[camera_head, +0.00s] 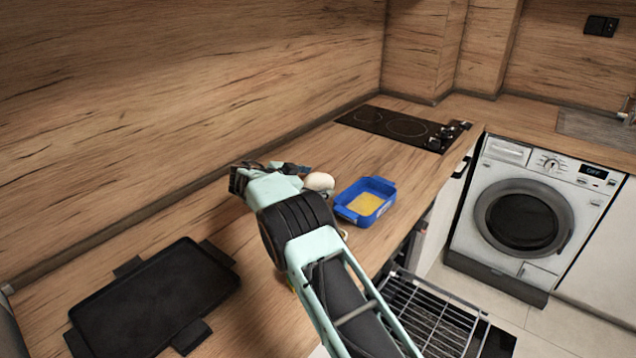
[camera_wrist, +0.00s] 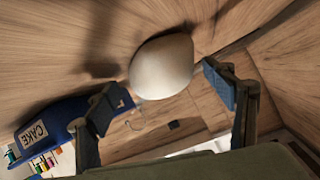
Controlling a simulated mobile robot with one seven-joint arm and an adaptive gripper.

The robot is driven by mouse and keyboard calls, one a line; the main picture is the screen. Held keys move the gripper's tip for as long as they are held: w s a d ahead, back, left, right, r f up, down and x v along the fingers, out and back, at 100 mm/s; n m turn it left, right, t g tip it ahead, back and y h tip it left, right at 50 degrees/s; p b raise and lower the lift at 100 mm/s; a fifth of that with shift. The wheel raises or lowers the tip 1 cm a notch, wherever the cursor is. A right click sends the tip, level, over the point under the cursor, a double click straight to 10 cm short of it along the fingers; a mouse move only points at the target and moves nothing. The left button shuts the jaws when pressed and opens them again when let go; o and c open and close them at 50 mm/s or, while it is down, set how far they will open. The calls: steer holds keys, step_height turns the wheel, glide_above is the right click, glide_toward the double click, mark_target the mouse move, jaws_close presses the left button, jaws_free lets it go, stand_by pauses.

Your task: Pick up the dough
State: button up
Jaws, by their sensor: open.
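The dough (camera_head: 319,181) is a smooth, pale, rounded lump on the wooden counter, just left of a blue dish. In the wrist view the dough (camera_wrist: 162,66) shows large, ahead of and between the two fingertips. My gripper (camera_head: 292,170) is beside the dough, on its left in the head view, and part of it is hidden by my own arm. In the wrist view my gripper (camera_wrist: 163,95) is open, with dark blue pads spread wide on either side. I cannot tell whether either pad touches the dough.
The blue dish (camera_head: 350,212) with yellow content stands close right of the dough. A blue thing labelled CAKE (camera_wrist: 35,132) shows in the wrist view. A black tray (camera_head: 155,295) lies front left, a hob (camera_head: 400,127) at the back. A wire rack (camera_head: 430,310) extends below the counter edge.

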steer(key=shift+r, duration=0.15)
steer(key=c, duration=1.8)
